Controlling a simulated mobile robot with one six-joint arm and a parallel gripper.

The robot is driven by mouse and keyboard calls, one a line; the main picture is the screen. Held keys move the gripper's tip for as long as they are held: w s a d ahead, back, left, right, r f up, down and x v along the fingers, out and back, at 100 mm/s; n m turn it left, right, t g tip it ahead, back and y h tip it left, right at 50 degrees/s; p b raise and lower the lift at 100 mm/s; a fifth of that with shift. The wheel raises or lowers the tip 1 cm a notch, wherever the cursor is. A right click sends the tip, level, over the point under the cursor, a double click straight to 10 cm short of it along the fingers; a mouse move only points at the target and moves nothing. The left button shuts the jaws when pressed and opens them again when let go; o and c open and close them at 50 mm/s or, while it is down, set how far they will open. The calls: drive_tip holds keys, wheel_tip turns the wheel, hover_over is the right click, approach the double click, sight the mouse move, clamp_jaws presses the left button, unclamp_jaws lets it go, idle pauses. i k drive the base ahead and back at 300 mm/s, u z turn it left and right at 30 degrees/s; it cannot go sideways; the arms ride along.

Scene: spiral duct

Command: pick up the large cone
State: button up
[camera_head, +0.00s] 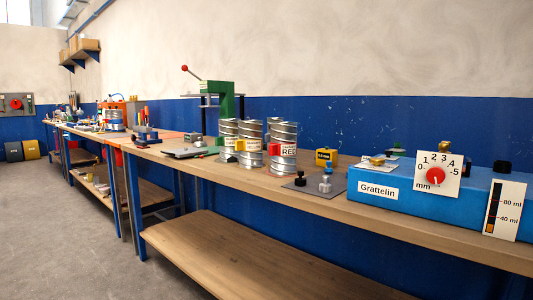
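I cannot pick out a clear large cone in the head view. Two small dark and grey knob-like pieces, a black one (300,179) and a grey one (325,185), stand on a flat grey plate (308,189) on the workbench; their shape is too small to tell. Spiral metal ducts stand upright behind and left of them: one with a red block and a "RED" label (283,158), one with a yellow block (251,156), and one with a green block (228,132). My gripper is not in view.
The long wooden bench (225,170) runs along the blue wall. A blue "Grattelin" box (425,207) with a dial fills its right part. A green press (226,96) with a red-knobbed lever stands behind the ducts. The lower shelf (240,255) and grey floor (70,230) look mostly clear.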

sight(199, 144)
drive_tip(key=u, duration=1.9)
drive_tip(key=i, duration=5.2)
drive_tip(key=z, duration=0.3)
